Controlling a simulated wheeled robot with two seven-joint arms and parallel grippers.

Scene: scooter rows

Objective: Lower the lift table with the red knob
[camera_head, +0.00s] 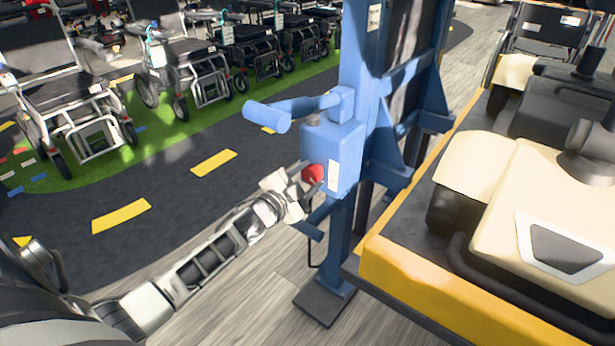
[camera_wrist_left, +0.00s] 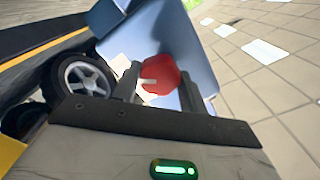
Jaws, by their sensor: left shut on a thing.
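The red knob (camera_head: 312,174) sits on the side of a blue control box (camera_head: 341,150) on the blue lift column. My left gripper (camera_head: 303,180) is at the knob, its fingers shut on it. In the left wrist view the red knob (camera_wrist_left: 160,74) shows between the two fingers (camera_wrist_left: 160,85), with the blue box (camera_wrist_left: 135,25) behind it. The lift table (camera_head: 400,270), with a yellow edge and dark top, is on the right of the column and carries a beige scooter. My right gripper is not in view.
A blue handle (camera_head: 268,117) sticks out left from the column above the box. The column's foot plate (camera_head: 325,303) rests on the wood-look floor. Several wheelchairs and scooters (camera_head: 75,100) stand in rows on green flooring at the back left. The dark track with yellow dashes is clear.

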